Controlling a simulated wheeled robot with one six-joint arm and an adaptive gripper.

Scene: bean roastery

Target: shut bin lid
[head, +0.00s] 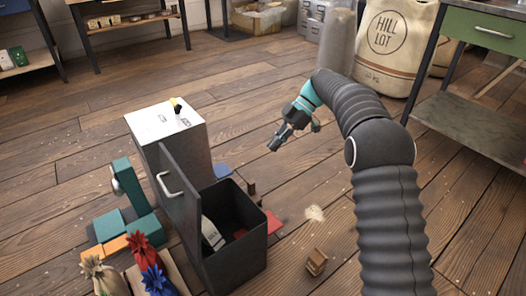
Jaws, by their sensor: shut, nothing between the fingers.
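The dark grey bin (243,260) stands on the floor left of centre, with its top open. Its lid (185,205) appears to be the dark panel standing upright along the bin's left side, with a pale curved handle (168,187) on its left-facing side. A whitish packet (212,233) and something red show inside the bin; the rest of the inside is dark. My gripper (273,147) is shut and empty, in the air behind and to the right of the bin, well apart from the lid.
A white-topped cabinet (165,121) stands just behind the bin. A teal machine (128,197) and several tied bags (148,262) crowd its left. A small wooden crate (316,262) lies to the right. Floor between the bin and my arm is mostly clear.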

